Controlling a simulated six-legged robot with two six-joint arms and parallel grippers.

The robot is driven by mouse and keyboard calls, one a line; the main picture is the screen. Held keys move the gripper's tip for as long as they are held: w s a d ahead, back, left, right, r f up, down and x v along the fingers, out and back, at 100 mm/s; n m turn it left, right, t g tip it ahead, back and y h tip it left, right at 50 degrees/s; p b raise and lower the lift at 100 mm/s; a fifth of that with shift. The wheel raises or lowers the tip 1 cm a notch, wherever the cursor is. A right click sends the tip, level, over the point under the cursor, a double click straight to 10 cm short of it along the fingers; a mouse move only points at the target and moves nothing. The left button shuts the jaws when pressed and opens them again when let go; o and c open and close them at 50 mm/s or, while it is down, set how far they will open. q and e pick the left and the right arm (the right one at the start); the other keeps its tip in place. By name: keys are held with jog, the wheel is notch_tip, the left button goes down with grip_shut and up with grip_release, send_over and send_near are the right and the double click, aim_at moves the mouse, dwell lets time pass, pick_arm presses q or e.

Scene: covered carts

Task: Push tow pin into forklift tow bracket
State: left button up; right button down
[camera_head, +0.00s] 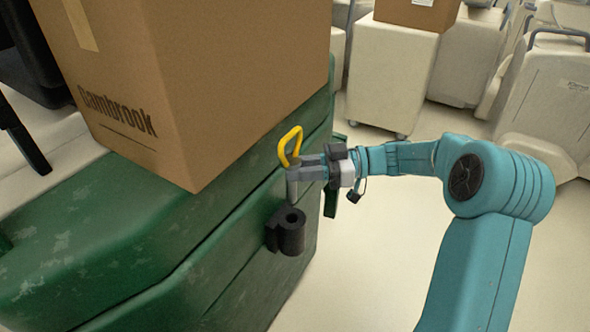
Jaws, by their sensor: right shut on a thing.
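The tow pin (290,148) has a yellow loop handle and a grey shank pointing down. My right gripper (297,173) is shut on the pin just below the loop. The black tow bracket (291,233) is fixed to the side of the green forklift (140,240), with a round hole in its top. The pin's lower end is just above the bracket's hole; whether it touches the rim or enters the hole, I cannot tell. My left gripper is not in view.
A large cardboard box (190,80) marked "Cambrook" sits on the green body, close to the left of the pin. Pale covered carts (388,70) stand at the back, one with a smaller box (418,14). The floor (375,260) beside the bracket is clear.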

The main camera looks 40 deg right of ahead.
notch_tip(320, 180, down, 5)
jog(key=b, duration=0.3)
jog(key=shift+w, duration=0.1)
dwell(0.5)
jog(key=shift+f, duration=0.1)
dwell(0.4)
jog(key=shift+b, duration=0.75)
dwell(0.4)
